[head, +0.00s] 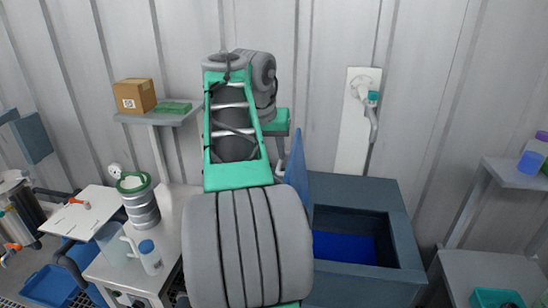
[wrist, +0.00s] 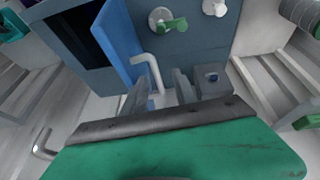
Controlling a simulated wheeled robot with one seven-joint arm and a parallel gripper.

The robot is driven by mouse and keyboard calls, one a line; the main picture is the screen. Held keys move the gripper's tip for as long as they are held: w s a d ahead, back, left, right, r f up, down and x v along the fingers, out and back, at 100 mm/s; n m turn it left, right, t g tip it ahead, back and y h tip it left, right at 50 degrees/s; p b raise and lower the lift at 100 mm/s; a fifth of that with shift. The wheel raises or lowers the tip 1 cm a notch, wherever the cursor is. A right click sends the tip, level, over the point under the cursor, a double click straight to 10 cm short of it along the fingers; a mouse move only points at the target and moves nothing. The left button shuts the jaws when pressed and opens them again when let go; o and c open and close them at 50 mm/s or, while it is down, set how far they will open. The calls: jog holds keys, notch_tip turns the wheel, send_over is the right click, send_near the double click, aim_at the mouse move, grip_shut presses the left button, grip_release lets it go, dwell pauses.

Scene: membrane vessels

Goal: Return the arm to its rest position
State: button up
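My arm, green and grey, rises through the middle of the head view, in front of the wall and the blue-grey cabinet. My gripper is hidden there behind my own arm links. In the wrist view my gripper (wrist: 160,98) shows as two grey fingers past a dark bar and my green wrist body. The fingers stand apart with a gap between them, and I see nothing held. Beyond them is the cabinet front (wrist: 215,45), with a pale bent handle (wrist: 151,70) near the fingers; I cannot tell whether they touch.
Left are a shelf with a cardboard box (head: 134,95), a steel vessel (head: 141,207) and a jug (head: 112,243). Right are shelves (head: 515,171).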

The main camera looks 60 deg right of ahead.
jog(key=shift+a+r, duration=0.2)
jog(key=shift+r, duration=0.3)
jog(key=w+a+f+n+t, duration=0.1)
jog(key=w+a+f+n, duration=0.15)
jog(key=a, duration=0.35)
jog(key=w+a+f+n, duration=0.1)
jog(key=w+a+n, duration=0.1)
jog(key=w+a, duration=0.35)
jog(key=s+a+f+n+t+y, duration=0.1)
jog(key=a+f+n, duration=0.3)
jog(key=a, duration=1)
jog(key=s+a+f+n+t+y, duration=0.1)
jog(key=s+a+f+n+y, duration=0.2)
jog(key=a+f, duration=0.7)
jog(key=s+a+n, duration=0.1)
jog(key=a, duration=0.4)
jog(key=shift+a+f+n, duration=0.2)
jog(key=shift+f+n, duration=0.1)
jog(key=shift+n, duration=0.05)
